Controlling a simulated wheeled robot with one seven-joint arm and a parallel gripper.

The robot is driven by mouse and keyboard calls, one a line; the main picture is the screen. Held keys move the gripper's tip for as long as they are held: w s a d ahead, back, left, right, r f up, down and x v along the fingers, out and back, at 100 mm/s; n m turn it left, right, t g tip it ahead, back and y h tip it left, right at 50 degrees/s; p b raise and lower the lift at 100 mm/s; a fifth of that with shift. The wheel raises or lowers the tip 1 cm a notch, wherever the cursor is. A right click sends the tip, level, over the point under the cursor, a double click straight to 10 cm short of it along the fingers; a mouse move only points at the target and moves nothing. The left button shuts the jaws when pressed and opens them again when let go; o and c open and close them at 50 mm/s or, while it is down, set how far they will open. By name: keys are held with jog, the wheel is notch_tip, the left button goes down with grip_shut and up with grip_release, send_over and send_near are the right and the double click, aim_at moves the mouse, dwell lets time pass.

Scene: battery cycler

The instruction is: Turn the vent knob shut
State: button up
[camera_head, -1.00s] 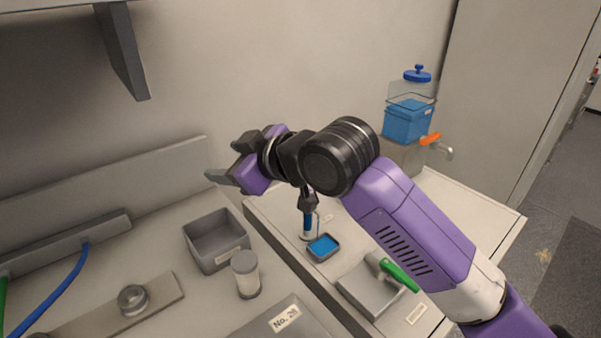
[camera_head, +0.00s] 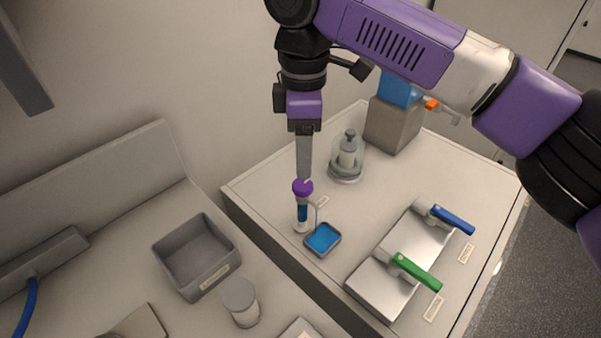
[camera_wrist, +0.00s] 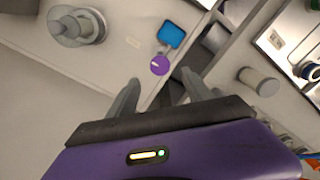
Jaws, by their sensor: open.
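The purple knob (camera_head: 303,187) sits on top of a small upright column with blue liquid (camera_head: 302,212) on the right bench. In the wrist view the knob (camera_wrist: 160,65) shows from above with a light pointer line on it. My gripper (camera_head: 304,176) points straight down, with its fingertips just above the knob in the head view. In the wrist view my gripper (camera_wrist: 160,86) has its two fingers spread apart with nothing between them, and the knob lies beyond the tips. The lower column is hidden under the knob in the wrist view.
A blue-filled tray (camera_head: 322,239) stands beside the column. A glass jar (camera_head: 347,158) stands behind it. Green (camera_head: 415,272) and blue (camera_head: 452,219) handles rise at the right. A grey bin (camera_head: 197,256) and a lidded cup (camera_head: 241,302) are on the left bench.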

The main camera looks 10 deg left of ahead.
aim_at(302, 184)
notch_tip(302, 184, down, 7)
jog(key=shift+f, duration=0.2)
dwell(0.3)
grip_shut()
